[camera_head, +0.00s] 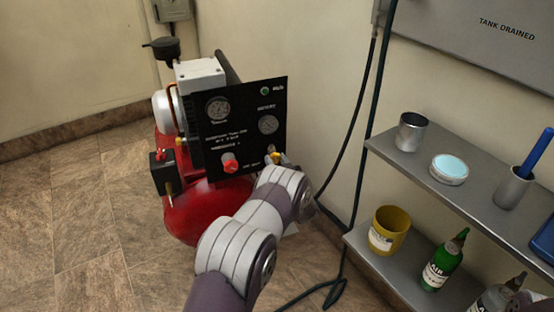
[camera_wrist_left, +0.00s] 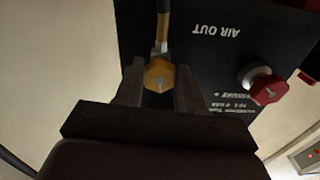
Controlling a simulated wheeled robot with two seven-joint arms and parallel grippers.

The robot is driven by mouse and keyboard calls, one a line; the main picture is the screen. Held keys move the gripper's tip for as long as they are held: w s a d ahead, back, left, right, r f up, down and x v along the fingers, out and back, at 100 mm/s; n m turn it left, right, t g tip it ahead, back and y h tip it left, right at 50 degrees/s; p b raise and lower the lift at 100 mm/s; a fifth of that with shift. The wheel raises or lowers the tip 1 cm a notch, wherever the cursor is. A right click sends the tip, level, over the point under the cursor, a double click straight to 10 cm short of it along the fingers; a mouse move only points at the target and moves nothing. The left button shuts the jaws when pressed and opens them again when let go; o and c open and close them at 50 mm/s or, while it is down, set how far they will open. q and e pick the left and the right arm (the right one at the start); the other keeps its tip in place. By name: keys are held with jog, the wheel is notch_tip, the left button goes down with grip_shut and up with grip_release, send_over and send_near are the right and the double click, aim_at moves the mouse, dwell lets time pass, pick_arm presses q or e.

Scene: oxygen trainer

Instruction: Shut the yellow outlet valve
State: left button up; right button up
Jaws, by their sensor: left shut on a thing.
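The yellow outlet valve (camera_wrist_left: 159,76) sits on the black panel under the words "AIR OUT", which appear upside down in the left wrist view. My left gripper (camera_wrist_left: 158,88) is shut on the valve's yellow knob, one finger on each side. In the head view the yellow valve (camera_head: 276,156) is a small patch at the lower right of the black panel (camera_head: 241,135). My left arm reaches up to it and hides most of the gripper. My right gripper is not in view.
A red knob (camera_head: 230,162) is beside the valve on the panel, above the red tank (camera_head: 190,215). To the right, a grey shelf (camera_head: 462,178) holds a metal cup (camera_head: 410,132); a yellow cup (camera_head: 388,230) and green bottle (camera_head: 443,262) stand below. Dark hoses hang between.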

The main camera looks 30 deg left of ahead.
pick_arm(q)
jog(key=shift+f+m, duration=0.1)
jog(key=shift+m, duration=0.7)
jog(key=shift+s, duration=0.1)
jog(key=o, duration=1.1)
jog(key=shift+c, duration=0.2)
